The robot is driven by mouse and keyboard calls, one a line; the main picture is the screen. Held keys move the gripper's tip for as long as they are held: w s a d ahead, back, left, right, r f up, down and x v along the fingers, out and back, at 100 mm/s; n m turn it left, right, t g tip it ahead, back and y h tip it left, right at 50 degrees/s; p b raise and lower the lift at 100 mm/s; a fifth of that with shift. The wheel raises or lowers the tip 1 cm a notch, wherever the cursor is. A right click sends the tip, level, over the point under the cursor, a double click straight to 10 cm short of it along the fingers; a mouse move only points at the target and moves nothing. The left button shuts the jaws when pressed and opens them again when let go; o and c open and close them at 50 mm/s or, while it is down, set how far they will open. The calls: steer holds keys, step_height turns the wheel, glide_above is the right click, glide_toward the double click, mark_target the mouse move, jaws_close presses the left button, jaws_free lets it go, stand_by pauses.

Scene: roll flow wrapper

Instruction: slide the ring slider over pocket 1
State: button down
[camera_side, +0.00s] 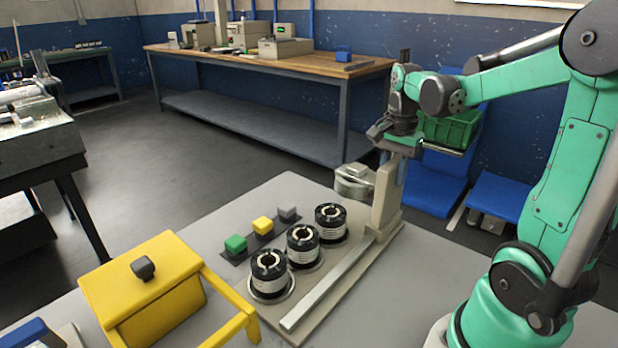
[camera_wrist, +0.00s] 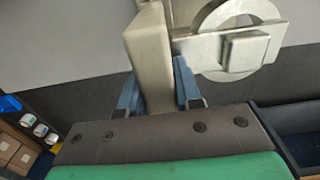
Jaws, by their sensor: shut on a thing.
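The ring slider is a beige upright post (camera_side: 383,205) at the far end of a pale rail (camera_side: 328,283), with a metal ring (camera_side: 352,182) reaching left from it. My gripper (camera_side: 391,168) is shut on the upper post. In the wrist view its blue fingers (camera_wrist: 157,85) flank the post (camera_wrist: 150,55), and the metal ring (camera_wrist: 206,28) shows to the right. The ring is beyond the far roll. No pocket number is readable.
A yellow box-like frame (camera_side: 140,275) with a dark knob stands at the front left. The space along the rail looks clear.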

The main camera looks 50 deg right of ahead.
steer(key=a, duration=0.8)
steer(key=shift+a, duration=0.3)
steer(key=c, duration=0.6)
jaws_free()
step_height(320, 180, up, 6)
steer(key=shift+f, duration=0.2)
